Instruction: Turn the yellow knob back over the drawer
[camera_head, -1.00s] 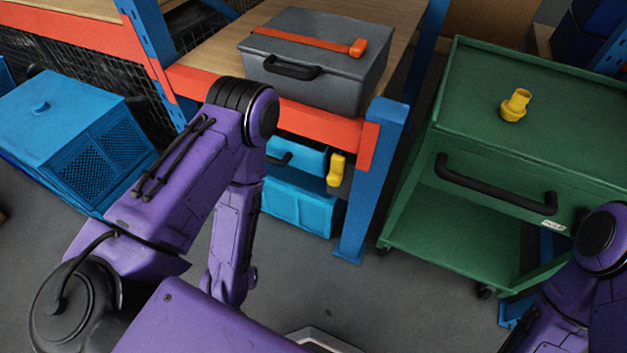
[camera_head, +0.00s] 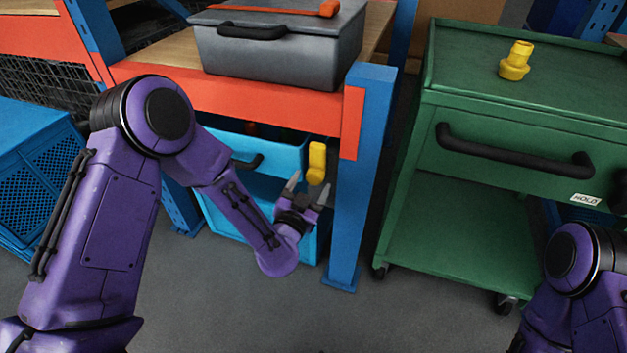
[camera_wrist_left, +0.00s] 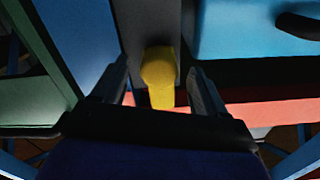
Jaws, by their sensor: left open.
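The yellow knob (camera_head: 317,163) stands upright, its long side vertical, beside the right end of the blue drawer (camera_head: 270,150), under the orange shelf beam. The drawer has a black handle (camera_head: 248,162), and part of its inside shows from above. My left gripper (camera_head: 308,184) is open just below and in front of the knob. In the left wrist view, the knob (camera_wrist_left: 159,75) shows between the two open fingers (camera_wrist_left: 157,85); whether they touch it I cannot tell. My right gripper is out of view; only part of that arm shows at the lower right.
A blue post (camera_head: 358,180) stands close right of the knob. The orange beam (camera_head: 240,100) runs above it, with a grey toolbox (camera_head: 280,50) on the shelf. A green cart (camera_head: 480,190) with a yellow fitting (camera_head: 515,62) on top stands at the right.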

